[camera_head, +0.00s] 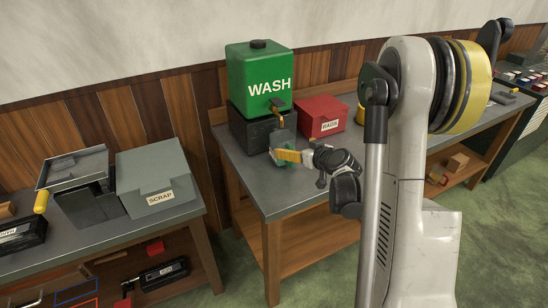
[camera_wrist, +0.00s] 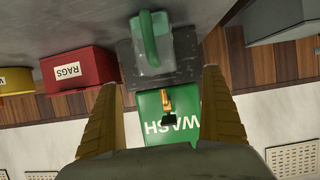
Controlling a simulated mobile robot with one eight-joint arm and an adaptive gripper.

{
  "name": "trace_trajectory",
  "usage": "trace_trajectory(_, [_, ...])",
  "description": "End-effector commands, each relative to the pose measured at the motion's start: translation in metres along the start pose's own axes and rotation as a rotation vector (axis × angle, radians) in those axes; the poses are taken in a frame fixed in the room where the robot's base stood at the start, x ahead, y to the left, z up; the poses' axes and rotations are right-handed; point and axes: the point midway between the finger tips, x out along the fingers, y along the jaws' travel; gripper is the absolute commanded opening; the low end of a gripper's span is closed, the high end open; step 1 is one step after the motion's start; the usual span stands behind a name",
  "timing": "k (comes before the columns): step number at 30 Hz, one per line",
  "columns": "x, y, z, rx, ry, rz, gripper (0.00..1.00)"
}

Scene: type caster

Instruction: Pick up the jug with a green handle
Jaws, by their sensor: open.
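The jug (camera_head: 284,131) is grey with a green handle and stands under the tap of the green WASH tank (camera_head: 255,75). In the wrist view, which is upside down, the jug (camera_wrist: 154,52) appears ahead of the fingertips, with its green handle (camera_wrist: 149,35) facing me. My gripper (camera_head: 281,155) is at the jug's near side in the head view, and its yellow fingers partly cover the handle. In the wrist view my gripper (camera_wrist: 160,80) is open, one finger on each side of the jug's line. I cannot tell whether either finger touches it.
A red RAGS box (camera_head: 320,116) stands right of the jug on the grey bench (camera_head: 270,198). A dark block (camera_head: 249,130) sits under the tank. A second bench at left holds a SCRAP box (camera_head: 157,178). The bench front is clear.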

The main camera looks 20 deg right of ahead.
Motion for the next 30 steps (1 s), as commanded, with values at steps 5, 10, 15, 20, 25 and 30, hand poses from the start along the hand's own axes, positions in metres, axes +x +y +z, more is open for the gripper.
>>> trace_trajectory(5, [0.032, -0.001, 0.002, -0.001, -0.001, -0.002, 0.95])
trace_trajectory(10, [0.051, 0.0, 0.001, 0.0, -0.001, -0.002, 0.95])
trace_trajectory(15, [0.078, 0.004, -0.001, 0.0, -0.001, -0.001, 0.95])
trace_trajectory(20, [0.095, 0.004, -0.003, 0.0, -0.001, -0.002, 0.95])
trace_trajectory(25, [0.097, 0.004, -0.004, 0.0, -0.001, -0.001, 0.95])
trace_trajectory(30, [0.097, 0.004, -0.004, 0.0, -0.001, -0.001, 0.71])
